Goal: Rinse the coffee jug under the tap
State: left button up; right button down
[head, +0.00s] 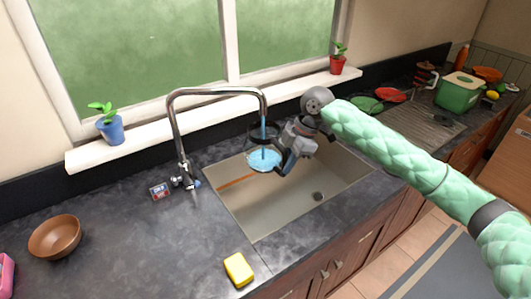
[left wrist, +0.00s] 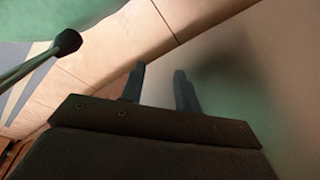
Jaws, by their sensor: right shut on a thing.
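The glass coffee jug (head: 265,160) is held over the sink (head: 317,205), under the spout of the tall chrome tap (head: 218,92). Blue water runs from the tap into the jug, and blue water shows inside it. My right gripper (head: 286,158) is shut on the jug at its right side, where the dark handle is; the gripper partly hides the handle. My left gripper (left wrist: 160,82) shows only in the left wrist view, its two fingers apart with nothing between them.
A yellow sponge (head: 238,270) lies on the counter in front of the sink. A brown bowl (head: 55,237) stands at the left. Plants in a blue pot (head: 111,130) and a red pot (head: 337,64) stand on the sill. A green container (head: 459,92) is at the far right.

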dwell(0.4)
jog(key=shift+a+r, duration=0.1)
jog(key=shift+a, duration=0.1)
jog(key=shift+a+p, duration=0.35)
jog(key=shift+a, duration=0.05)
jog(key=shift+s, duration=0.1)
jog(key=s+p, duration=0.3)
jog(key=s, duration=0.5)
jog(key=shift+d, duration=0.45)
